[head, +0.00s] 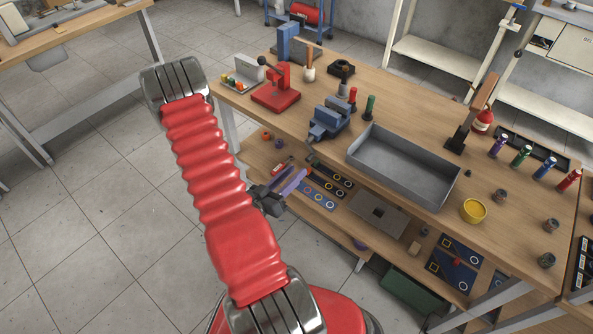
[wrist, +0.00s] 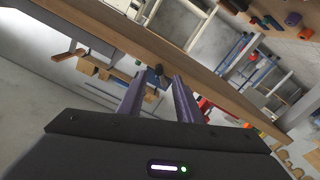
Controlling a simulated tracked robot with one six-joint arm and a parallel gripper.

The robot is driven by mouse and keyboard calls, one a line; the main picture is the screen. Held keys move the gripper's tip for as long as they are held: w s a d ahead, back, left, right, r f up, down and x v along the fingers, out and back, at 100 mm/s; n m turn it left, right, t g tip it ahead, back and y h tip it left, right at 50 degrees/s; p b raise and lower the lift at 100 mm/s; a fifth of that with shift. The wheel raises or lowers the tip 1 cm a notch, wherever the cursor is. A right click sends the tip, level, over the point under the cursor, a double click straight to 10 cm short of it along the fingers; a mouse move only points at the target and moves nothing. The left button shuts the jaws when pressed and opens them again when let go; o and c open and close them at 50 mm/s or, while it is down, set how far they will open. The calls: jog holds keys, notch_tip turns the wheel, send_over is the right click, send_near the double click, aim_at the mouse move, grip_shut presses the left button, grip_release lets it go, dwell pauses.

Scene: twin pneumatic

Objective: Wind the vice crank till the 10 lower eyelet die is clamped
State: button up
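The blue-grey vice (head: 328,124) stands near the front edge of the workbench (head: 405,98) in the head view. Its crank is too small to make out clearly there. I cannot pick out the 10 lower eyelet die or tell whether anything sits between the jaws. My gripper (head: 293,180) is off the front of the bench, below and left of the vice, apart from it. In the wrist view my gripper (wrist: 157,76) has its two fingers apart with nothing held. A small dark knob-like thing (wrist: 158,70) shows between the fingertips, beyond them; I cannot tell whether it is the crank.
A red press (head: 276,90) stands left of the vice. A grey tray (head: 402,170) lies to its right, with a yellow cup (head: 473,211) beyond. Red and green handled tools (head: 369,107) stand behind the vice. A lower shelf (head: 340,213) holds several flat boards.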

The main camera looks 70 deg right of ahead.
jog(key=shift+a, duration=0.1)
dwell(0.3)
jog(key=w+a+r+n+g+y, duration=0.1)
jog(key=w+a+r+g+y, duration=0.15)
jog(key=a+r, duration=0.35)
jog(key=w+a+r+n+g+y, duration=0.1)
jog(key=a+r+y, duration=0.3)
jog(key=r, duration=0.4)
jog(key=w+a+r+n+t+y, duration=0.3)
jog(key=w+a+r+n+t, duration=0.1)
jog(key=a, duration=0.7)
jog(key=w+a+r+n+t+y, duration=0.3)
jog(key=w+a+r+n+t, duration=0.2)
jog(key=a, duration=0.6)
jog(key=w+a+r+n+t+y, duration=0.4)
jog(key=a+n+t, duration=0.3)
jog(key=a, duration=0.4)
jog(key=shift+w+a+r, duration=0.15)
jog(key=shift+w+r, duration=0.4)
jog(key=shift+w, duration=0.1)
